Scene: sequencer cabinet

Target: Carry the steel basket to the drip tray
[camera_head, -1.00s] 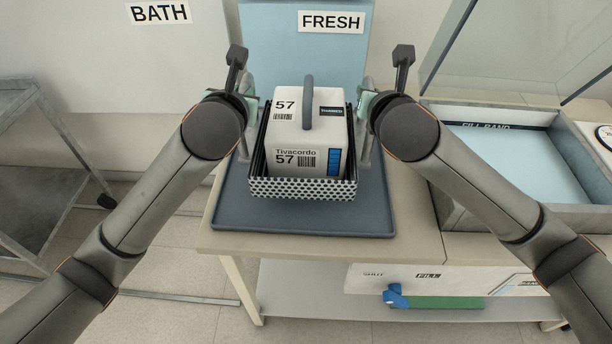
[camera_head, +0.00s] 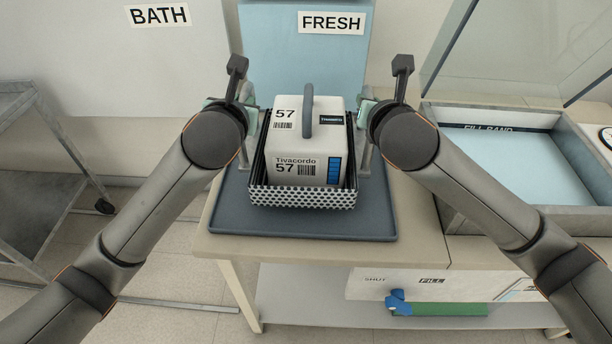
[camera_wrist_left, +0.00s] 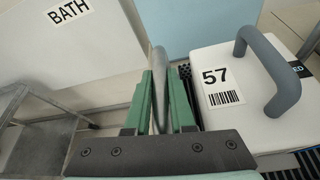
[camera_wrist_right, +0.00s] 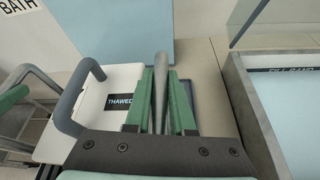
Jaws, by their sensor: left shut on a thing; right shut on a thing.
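The steel basket (camera_head: 300,197), with a perforated front rim, is over the middle of the dark blue-grey drip tray (camera_head: 290,226). I cannot tell whether it touches the tray. It holds a white box (camera_head: 305,150) marked 57, with a grey handle. My left gripper (camera_head: 254,112) is shut on the basket's left upright handle; a grey bar (camera_wrist_left: 158,85) shows between its green fingers in the left wrist view. My right gripper (camera_head: 363,112) is shut on the right handle, a grey bar (camera_wrist_right: 160,85) in the right wrist view. The basket looks roughly level.
The tray sits on a beige bench (camera_head: 420,225). A blue FRESH panel (camera_head: 305,60) stands behind, beside a white BATH unit (camera_head: 130,75). An open-lidded blue-floored bin (camera_head: 520,155) is on the right. A grey cart (camera_head: 45,160) stands at the left.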

